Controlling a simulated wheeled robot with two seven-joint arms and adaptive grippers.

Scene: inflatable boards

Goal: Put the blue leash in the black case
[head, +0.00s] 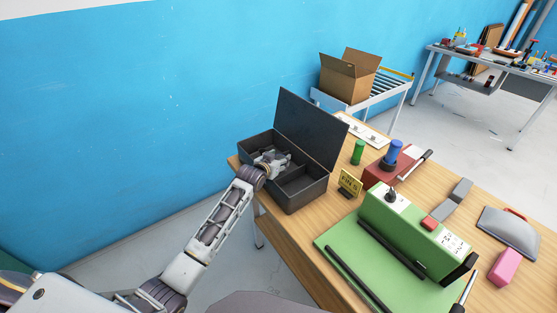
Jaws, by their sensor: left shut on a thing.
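The black case (290,197) stands open at the far left corner of the wooden table, its lid (306,128) raised at the back. Inside it are compartments with dark dividers. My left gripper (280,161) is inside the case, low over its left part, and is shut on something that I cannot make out. No leash can be clearly recognised. A blue coil-like cylinder (393,151) stands on a dark red block, to the right of the case; I cannot tell whether it is the leash. My right gripper is not in view.
A green cylinder (359,152), a yellow sign (350,183) and a green box-like unit with sockets (408,228) stand right of the case. A grey pouch (508,231) and a pink block (504,267) lie farther right. A cardboard box (347,78) is on a rack behind.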

